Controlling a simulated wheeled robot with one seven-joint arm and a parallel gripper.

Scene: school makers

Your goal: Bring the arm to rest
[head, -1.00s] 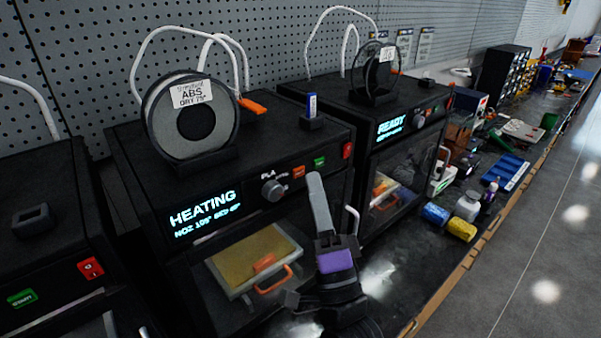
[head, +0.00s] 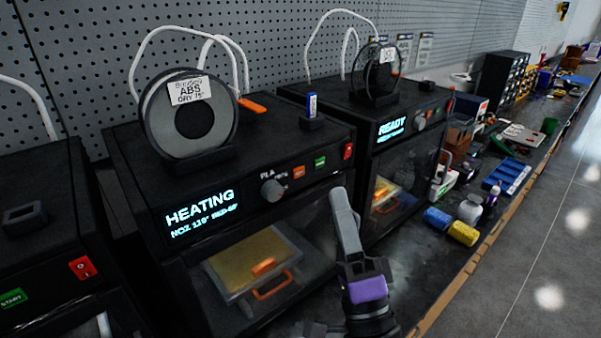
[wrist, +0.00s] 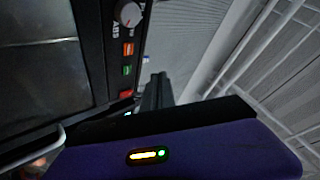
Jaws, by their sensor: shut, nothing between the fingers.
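My gripper (head: 343,218) points upward in front of the middle 3D printer (head: 228,200), by the right side of its door. Its grey fingers are together with nothing between them. In the wrist view my gripper (wrist: 158,88) points away past the printer's control panel (wrist: 126,50), apart from it as far as I can tell. The middle printer's display (head: 200,212) reads HEATING, with a nozzle figure near 110 that is hard to read. A tan plate with an orange handle (head: 272,280) shows behind its door.
A second printer (head: 400,140) reading READY stands to the right, and another printer (head: 50,230) to the left. Blue and yellow rolls (head: 462,233), a white bottle (head: 470,209) and a blue tray (head: 507,174) lie on the bench at right. The floor (head: 530,270) beyond the bench edge is clear.

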